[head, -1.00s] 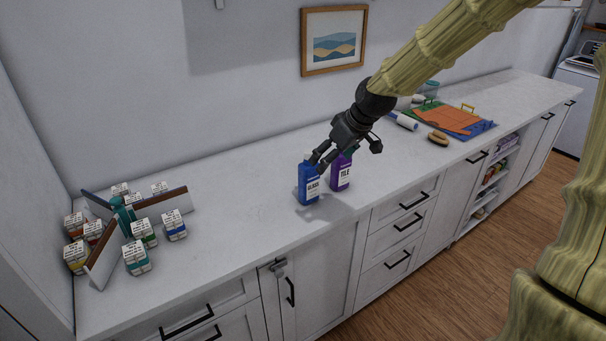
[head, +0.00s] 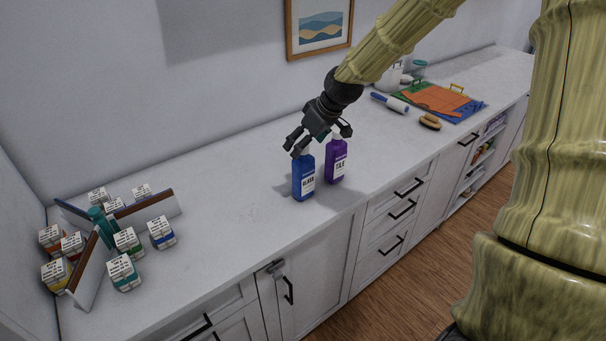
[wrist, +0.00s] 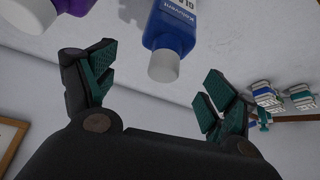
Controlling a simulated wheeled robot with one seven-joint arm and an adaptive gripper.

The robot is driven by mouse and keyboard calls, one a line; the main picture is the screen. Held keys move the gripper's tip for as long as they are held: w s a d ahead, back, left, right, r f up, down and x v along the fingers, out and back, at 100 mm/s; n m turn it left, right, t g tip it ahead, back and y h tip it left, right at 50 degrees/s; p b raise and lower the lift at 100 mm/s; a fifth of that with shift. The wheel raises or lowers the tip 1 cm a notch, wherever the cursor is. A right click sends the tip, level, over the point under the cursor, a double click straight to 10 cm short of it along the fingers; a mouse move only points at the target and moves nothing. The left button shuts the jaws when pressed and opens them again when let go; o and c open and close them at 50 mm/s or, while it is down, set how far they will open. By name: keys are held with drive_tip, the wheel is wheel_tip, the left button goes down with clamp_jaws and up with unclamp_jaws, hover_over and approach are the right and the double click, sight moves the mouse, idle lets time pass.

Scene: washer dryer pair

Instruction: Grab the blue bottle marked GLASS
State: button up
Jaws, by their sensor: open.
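The blue bottle marked GLASS (head: 303,181) stands upright on the white counter, just left of the purple bottle marked TILE (head: 336,162). My gripper (head: 293,146) is open above and behind the blue bottle's top, apart from it as far as I can tell. In the wrist view the blue bottle (wrist: 172,28) and its white cap (wrist: 163,66) lie beyond the open fingers (wrist: 160,80), roughly between them. The purple bottle (wrist: 76,8) shows at the upper left of the wrist view, beyond the other finger. Nothing is held.
Several small labelled boxes (head: 124,272) stand among crossed dividers (head: 146,207) at the counter's left end. A lint roller (head: 390,103), a brush (head: 430,121) and a coloured mat (head: 470,112) lie farther right. The counter (head: 225,215) left of the bottles is clear.

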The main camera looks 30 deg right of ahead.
sight(303, 172)
drive_tip(key=shift+s+p+x, duration=0.2)
drive_tip(key=shift+p+x, duration=0.45)
drive_tip(key=shift+x, duration=0.55)
drive_tip(key=shift+p+x, duration=0.6)
drive_tip(key=shift+x, duration=1.15)
drive_tip(key=shift+s+f, duration=0.1)
drive_tip(key=shift+s, duration=0.1)
clamp_jaws()
